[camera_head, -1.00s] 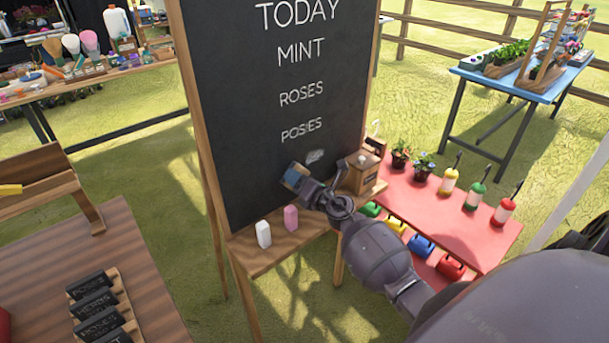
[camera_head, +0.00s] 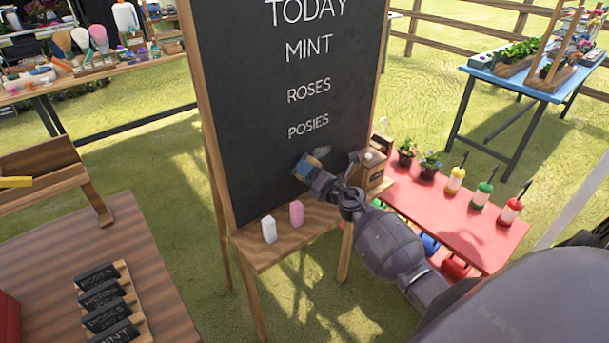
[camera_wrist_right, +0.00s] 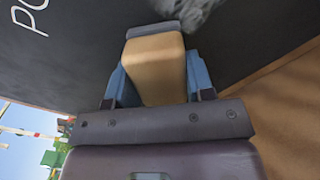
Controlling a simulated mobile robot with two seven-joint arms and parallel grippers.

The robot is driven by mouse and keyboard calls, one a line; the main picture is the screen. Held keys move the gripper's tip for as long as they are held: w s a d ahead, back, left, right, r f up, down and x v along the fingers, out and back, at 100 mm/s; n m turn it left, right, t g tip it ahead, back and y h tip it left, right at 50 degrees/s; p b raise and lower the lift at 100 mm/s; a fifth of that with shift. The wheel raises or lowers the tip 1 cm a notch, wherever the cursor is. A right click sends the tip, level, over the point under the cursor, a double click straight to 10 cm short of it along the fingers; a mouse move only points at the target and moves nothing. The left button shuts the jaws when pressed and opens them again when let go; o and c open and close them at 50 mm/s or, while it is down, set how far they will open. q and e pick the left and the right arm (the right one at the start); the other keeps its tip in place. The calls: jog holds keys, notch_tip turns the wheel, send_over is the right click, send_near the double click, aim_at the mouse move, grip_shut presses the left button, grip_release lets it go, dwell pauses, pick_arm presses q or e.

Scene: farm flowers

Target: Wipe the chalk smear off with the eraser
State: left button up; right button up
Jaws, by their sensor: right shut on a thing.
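The chalkboard (camera_head: 260,120) stands upright in a wooden frame, with white writing ending in "POSIES". The grey chalk smear (camera_head: 321,151) is low on the board, partly hidden behind the eraser and gripper; it also shows at the top of the right wrist view (camera_wrist_right: 190,10). My right gripper (camera_head: 305,169) is shut on the eraser, close to the board just below and left of the smear. In the right wrist view the eraser (camera_wrist_right: 154,68) has a tan body and a dark pad facing the board, just beside the smear. I cannot tell whether the pad touches the board. My left gripper is out of view.
The board's ledge (camera_head: 265,250) holds a white chalk (camera_head: 269,229), a pink chalk (camera_head: 296,213) and a wooden box (camera_head: 372,168) close to my right gripper. A red table (camera_head: 455,222) with pots and bottles stands to the right. A brown table with small signs is at lower left.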

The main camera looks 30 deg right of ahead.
aim_at(322, 155)
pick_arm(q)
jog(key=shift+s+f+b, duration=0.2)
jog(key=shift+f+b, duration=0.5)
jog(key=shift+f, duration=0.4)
pick_arm(e)
jog(key=shift+w+d, duration=0.15)
jog(key=shift+d, duration=2.1)
jog(key=shift+w+d+b, duration=0.15)
jog(key=shift+d+b, duration=0.5)
jog(key=shift+d, duration=0.65)
jog(key=shift+d+r, duration=0.15)
jog(key=shift+d, duration=0.3)
jog(key=shift+w+d+b, duration=0.2)
jog(key=shift+d+b, duration=0.75)
jog(key=shift+d, duration=0.75)
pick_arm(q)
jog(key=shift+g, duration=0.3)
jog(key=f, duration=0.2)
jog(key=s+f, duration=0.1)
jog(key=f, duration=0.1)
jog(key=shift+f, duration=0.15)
pick_arm(e)
jog(key=shift+a, duration=0.1)
